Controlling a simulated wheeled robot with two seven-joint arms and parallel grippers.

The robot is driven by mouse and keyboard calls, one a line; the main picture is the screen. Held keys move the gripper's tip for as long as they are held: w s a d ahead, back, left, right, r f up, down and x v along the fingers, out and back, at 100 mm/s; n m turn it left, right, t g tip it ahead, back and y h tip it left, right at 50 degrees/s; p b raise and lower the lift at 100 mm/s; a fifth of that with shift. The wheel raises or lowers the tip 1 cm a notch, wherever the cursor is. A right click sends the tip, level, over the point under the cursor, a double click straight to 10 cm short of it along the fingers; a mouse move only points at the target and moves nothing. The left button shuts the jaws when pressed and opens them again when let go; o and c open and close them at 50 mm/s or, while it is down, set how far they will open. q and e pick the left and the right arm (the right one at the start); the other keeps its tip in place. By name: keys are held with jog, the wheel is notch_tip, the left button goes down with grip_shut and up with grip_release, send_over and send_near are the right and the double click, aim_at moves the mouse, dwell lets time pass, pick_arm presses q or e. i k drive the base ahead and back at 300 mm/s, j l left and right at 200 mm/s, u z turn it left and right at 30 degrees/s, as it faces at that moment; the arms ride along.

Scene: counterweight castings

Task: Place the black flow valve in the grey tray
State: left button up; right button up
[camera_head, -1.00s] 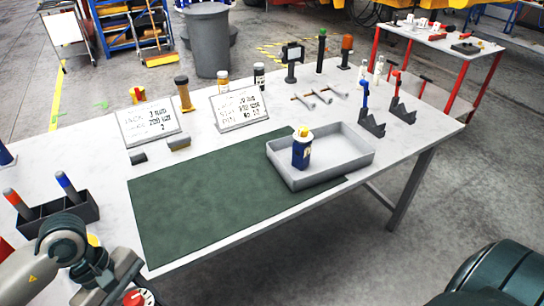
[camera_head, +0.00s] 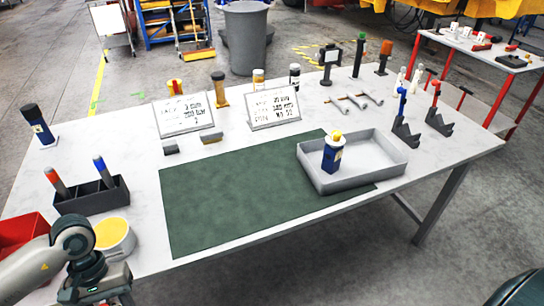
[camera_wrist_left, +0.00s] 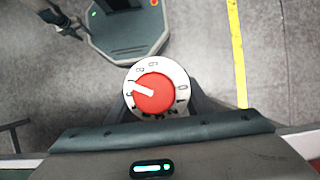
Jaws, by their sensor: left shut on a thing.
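The grey tray (camera_head: 366,178) sits at the right of the table, partly over the green mat, with a blue bottle with a yellow cap (camera_head: 332,158) upright inside at its left. My left gripper (camera_head: 97,292) is at the bottom left of the head view, near the table's front edge and well left of the tray; its fingertips are cut off there. In the left wrist view it is shut on the flow valve (camera_wrist_left: 154,92), which shows a red knob on a white numbered dial; the valve's body is mostly hidden. The floor shows behind it. My right gripper is not in view.
The green mat (camera_head: 230,200) is bare left of the tray. A yellow-topped pot (camera_head: 114,238), a dark holder (camera_head: 92,197) and a red bin (camera_head: 22,232) stand near my left arm. Two signs (camera_head: 184,116) stand behind the mat. The tray's right part is empty.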

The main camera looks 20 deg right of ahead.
aim_at(369, 159)
jog(key=l, duration=3.25)
